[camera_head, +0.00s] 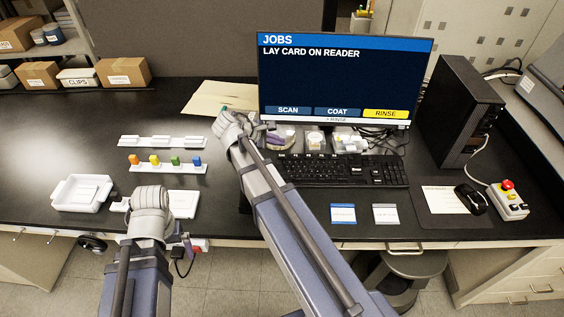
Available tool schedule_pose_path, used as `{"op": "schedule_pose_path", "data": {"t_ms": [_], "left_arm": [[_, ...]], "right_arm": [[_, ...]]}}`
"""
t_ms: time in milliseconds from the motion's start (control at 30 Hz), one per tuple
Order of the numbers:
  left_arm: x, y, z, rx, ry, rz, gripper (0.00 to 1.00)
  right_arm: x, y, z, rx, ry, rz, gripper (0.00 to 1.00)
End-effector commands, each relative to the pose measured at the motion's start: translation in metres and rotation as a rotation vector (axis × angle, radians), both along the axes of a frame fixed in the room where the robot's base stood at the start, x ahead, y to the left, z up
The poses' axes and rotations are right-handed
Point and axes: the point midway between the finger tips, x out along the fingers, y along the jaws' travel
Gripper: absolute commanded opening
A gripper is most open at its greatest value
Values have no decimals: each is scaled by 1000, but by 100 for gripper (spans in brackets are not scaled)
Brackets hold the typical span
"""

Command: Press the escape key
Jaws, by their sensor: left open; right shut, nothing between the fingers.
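The black keyboard (340,171) lies on the dark bench below the monitor. The escape key's label is too small to read, and my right forearm passes close along the keyboard's left end. My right gripper (236,124) is at the end of that arm, left of the keyboard and monitor. It is shut and empty, with its fingertips mostly hidden behind the arm. My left gripper (150,203) is open over the front left of the bench, near a white tray. Its fingers are hard to make out. The monitor (345,80) reads "LAY CARD ON READER", with RINSE highlighted yellow.
A blue card (343,214) and a grey card (386,214) lie in front of the keyboard. To the right are a mouse (471,199), a red-button box (509,200) and a black computer tower (456,110). Coloured pieces (154,160) stand on a white rack at left.

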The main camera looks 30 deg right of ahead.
Motion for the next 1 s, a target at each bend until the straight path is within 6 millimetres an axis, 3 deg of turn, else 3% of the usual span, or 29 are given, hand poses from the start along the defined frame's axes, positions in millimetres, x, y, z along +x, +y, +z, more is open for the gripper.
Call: {"op": "schedule_pose_path", "data": {"t_ms": [33, 233, 1000], "left_arm": [[0, 0, -15, 0, 0, 0, 100], [0, 0, -33, 0, 0, 0, 100], [0, 0, -35, 0, 0, 0, 100]], "right_arm": [[1, 0, -15, 0, 0, 0, 0], [2, -1, -33, 0, 0, 0, 0], [2, -1, -35, 0, 0, 0, 0]]}}
